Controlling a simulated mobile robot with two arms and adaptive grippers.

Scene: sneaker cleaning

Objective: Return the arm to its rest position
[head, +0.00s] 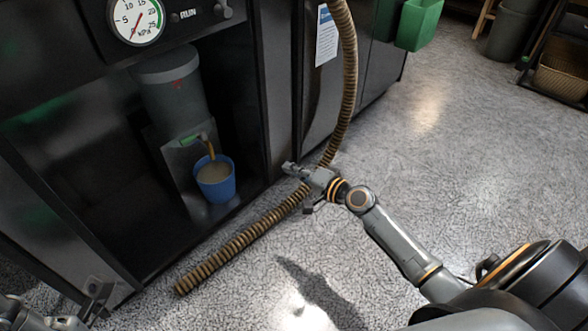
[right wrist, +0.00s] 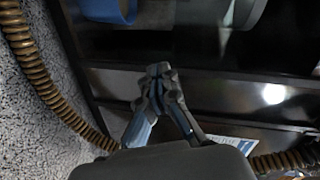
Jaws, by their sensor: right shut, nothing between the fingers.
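My right gripper (head: 290,168) is shut and empty in front of the dark machine, close to the ribbed brown hose. In the right wrist view its fingertips (right wrist: 158,72) meet with nothing between them. My right arm stretches from the lower right of the head view toward the machine. Part of my left gripper (head: 98,294) shows at the lower left edge of the head view, and I cannot tell whether it is open or shut.
A blue cup (head: 216,182) stands under a spout in the machine's open bay. The ribbed hose (head: 237,243) hangs down and lies across the speckled floor. A green bin (head: 420,22) is at the top. The floor at right is mostly clear.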

